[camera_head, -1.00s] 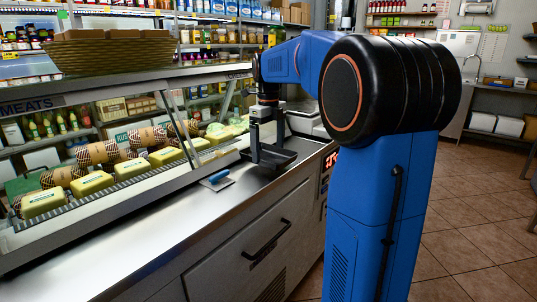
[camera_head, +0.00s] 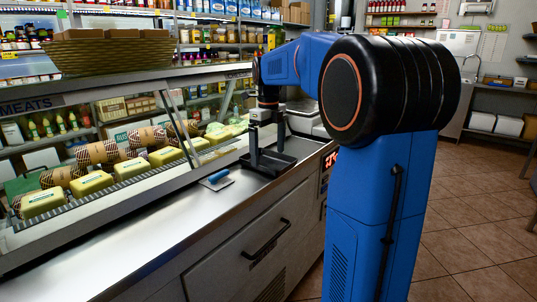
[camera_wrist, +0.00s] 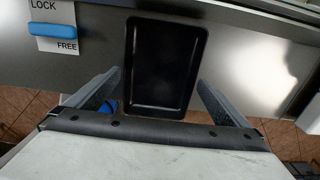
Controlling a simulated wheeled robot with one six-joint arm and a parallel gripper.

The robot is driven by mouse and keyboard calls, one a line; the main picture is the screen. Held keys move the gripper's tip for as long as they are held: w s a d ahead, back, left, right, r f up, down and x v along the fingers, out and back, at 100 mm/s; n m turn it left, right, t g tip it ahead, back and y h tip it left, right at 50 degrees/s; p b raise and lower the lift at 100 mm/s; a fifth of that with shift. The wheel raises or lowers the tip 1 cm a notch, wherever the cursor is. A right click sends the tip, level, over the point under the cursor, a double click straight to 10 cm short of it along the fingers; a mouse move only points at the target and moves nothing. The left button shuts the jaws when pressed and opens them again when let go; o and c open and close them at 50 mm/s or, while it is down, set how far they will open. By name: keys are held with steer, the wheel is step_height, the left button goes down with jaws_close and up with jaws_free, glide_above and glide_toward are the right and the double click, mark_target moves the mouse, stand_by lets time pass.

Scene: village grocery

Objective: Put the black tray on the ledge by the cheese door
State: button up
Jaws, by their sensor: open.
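The black tray (camera_head: 285,161) is a shallow rectangle on the steel ledge (camera_head: 135,233) in front of the glass case, near the ledge's right end. In the wrist view the tray (camera_wrist: 165,62) stands lengthwise ahead of my gripper. My gripper (camera_head: 267,160) points down over the tray. In the wrist view its two fingers (camera_wrist: 158,78) are spread wide, one on each side of the tray's near end, with gaps between. Nothing is gripped. The cheese sign (camera_head: 238,76) is on the case's top rail, behind my arm. The cheese door itself is not clearly visible.
A blue slide latch (camera_head: 218,177) on a LOCK/FREE plate lies on the ledge left of the tray. Sloped glass (camera_head: 110,150) rises behind the ledge. A drawer handle (camera_head: 267,238) protrudes from the front. The ledge's left part is clear.

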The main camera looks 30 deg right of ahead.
mark_target(269, 165)
step_height(269, 165, up, 11)
steer(key=s+a+f+n+t, duration=0.1)
steer(key=s+a+f+n, duration=0.35)
steer(key=s+n, duration=0.35)
steer(key=s+a+f+n+t, duration=0.1)
steer(key=s+a+f+n, duration=0.3)
steer(key=s+a+n, duration=0.3)
steer(key=s+a+f+n+t, duration=0.2)
steer(key=s+a+f+n, duration=0.2)
steer(key=s+f+n, duration=1.1)
steer(key=shift+a+f+n+t, duration=0.15)
steer(key=shift+f+n+t, duration=0.25)
steer(key=shift+f+n, duration=0.45)
steer(key=shift+s+r, duration=0.1)
steer(key=shift+r, duration=0.15)
